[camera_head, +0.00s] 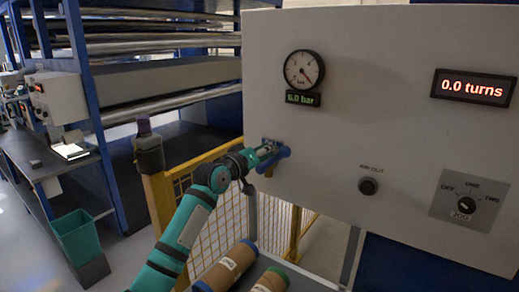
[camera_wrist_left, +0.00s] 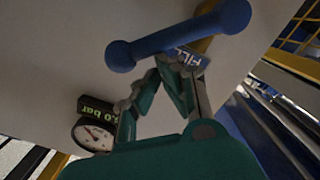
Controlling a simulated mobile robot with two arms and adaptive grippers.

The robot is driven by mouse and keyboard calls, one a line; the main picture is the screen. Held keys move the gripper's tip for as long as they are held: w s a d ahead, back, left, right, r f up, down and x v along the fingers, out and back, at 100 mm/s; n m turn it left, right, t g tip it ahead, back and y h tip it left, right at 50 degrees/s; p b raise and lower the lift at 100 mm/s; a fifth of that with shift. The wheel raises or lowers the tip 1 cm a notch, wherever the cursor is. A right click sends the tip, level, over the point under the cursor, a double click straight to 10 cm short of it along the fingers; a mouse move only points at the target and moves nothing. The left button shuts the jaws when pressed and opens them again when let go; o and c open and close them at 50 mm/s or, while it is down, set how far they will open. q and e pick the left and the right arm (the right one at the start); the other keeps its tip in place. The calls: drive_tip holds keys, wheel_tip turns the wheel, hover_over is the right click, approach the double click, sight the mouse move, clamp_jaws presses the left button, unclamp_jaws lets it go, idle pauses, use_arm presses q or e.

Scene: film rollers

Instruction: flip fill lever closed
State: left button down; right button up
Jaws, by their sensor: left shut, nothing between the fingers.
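The fill lever is a blue bar with rounded ends (camera_head: 274,159) on the lower left of the grey panel. In the left wrist view the blue lever (camera_wrist_left: 178,37) lies across the picture, just beyond my fingertips, above a blue label reading "FILL". My left gripper (camera_head: 268,152) is at the lever in the head view and hides part of it. In the left wrist view its fingers (camera_wrist_left: 168,62) come together at the tips, shut and empty. I cannot tell whether they touch the lever. The gauge (camera_head: 304,69) reads 6.0 bar on its green display (camera_head: 303,98). My right gripper is not in view.
Below are a yellow fence (camera_head: 232,212) and brown rolls (camera_head: 226,267). A teal bin (camera_head: 76,236) stands at left.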

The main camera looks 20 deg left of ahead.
use_arm(q)
drive_tip(key=d+m, duration=0.1)
drive_tip(key=f+m, duration=0.1)
drive_tip(key=m, duration=0.1)
drive_tip(key=s+d+f+m, duration=0.1)
drive_tip(key=shift+d+f, duration=0.1)
drive_tip(key=shift+d, duration=0.25)
drive_tip(key=shift+s+d+f+m+y+b, duration=0.15)
drive_tip(key=shift+d+f+m+b, duration=0.2)
drive_tip(key=shift+f+m, duration=0.5)
drive_tip(key=shift+s+d+f+m+y+b, duration=0.15)
drive_tip(key=shift+d+f+m, duration=0.25)
drive_tip(key=shift+m, duration=0.75)
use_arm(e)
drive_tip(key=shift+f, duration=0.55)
use_arm(q)
wheel_tip(320, 180, up, 4)
drive_tip(key=p, duration=0.4)
drive_tip(key=shift+s+r, duration=0.1)
drive_tip(key=shift+s, duration=0.05)
drive_tip(key=b, duration=0.4)
approach(281, 155)
drive_tip(key=shift+s+a, duration=0.15)
drive_tip(key=shift+s, duration=0.55)
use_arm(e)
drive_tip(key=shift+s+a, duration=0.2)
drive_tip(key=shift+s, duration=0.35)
